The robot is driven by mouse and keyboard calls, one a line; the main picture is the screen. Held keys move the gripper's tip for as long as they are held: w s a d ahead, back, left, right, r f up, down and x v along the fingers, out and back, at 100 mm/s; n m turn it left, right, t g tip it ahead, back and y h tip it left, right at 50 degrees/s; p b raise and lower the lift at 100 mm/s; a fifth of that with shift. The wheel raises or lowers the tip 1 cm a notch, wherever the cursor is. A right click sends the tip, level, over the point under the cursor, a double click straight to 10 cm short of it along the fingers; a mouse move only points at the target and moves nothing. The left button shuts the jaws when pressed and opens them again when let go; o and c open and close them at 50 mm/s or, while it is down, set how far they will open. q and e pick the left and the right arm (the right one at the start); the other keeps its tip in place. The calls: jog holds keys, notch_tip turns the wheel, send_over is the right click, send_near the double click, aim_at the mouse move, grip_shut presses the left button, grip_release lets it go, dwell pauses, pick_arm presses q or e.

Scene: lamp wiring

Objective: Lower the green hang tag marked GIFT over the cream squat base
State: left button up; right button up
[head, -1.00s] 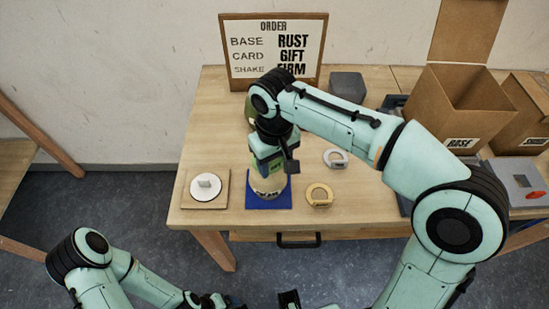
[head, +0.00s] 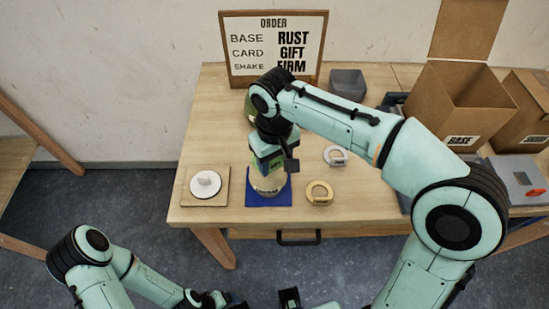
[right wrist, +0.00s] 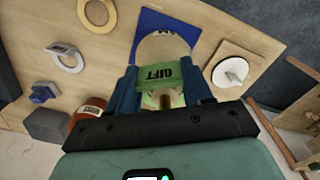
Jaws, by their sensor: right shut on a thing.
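The cream squat base (head: 268,190) stands on a blue mat (head: 284,202) near the table's front edge. Its lettering is only partly readable. My right gripper (head: 268,160) is directly above it, pointing down. In the right wrist view that gripper (right wrist: 162,88) is shut on the green hang tag marked GIFT (right wrist: 160,75), held between its blue fingers. The cream base (right wrist: 163,46) shows just beyond the tag. The tag overlaps the base in this view; I cannot tell whether they touch. My left gripper (head: 215,300) is low, at the bottom edge, away from the table; its jaws are unclear.
A white disc on a board (head: 205,186) lies left of the mat. A tan ring (head: 319,193) and a pale ring (head: 335,156) lie right. An order sign (head: 274,50), a grey block (head: 347,84) and an open carton (head: 455,105) stand behind. A rust object (right wrist: 88,112) is near the gripper.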

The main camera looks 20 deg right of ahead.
pick_arm(q)
jog(key=shift+w+r, duration=0.1)
jog(key=shift+r, duration=0.1)
dwell(0.6)
pick_arm(e)
jog(key=o, duration=1.5)
jog(key=shift+c, duration=0.2)
jog(key=shift+r, duration=0.1)
jog(key=shift+r+p, duration=1.65)
jog(key=shift+r, duration=0.5)
pick_arm(q)
jog(key=w+r+p, duration=0.2)
jog(key=w+r, duration=0.3)
jog(key=r, duration=0.1)
jog(key=shift+r+t, duration=0.3)
pick_arm(e)
notch_tip(320, 180, up, 4)
jog(key=shift+w+f, duration=0.1)
jog(key=shift+f, duration=0.15)
pick_arm(q)
jog(key=shift+s, duration=0.1)
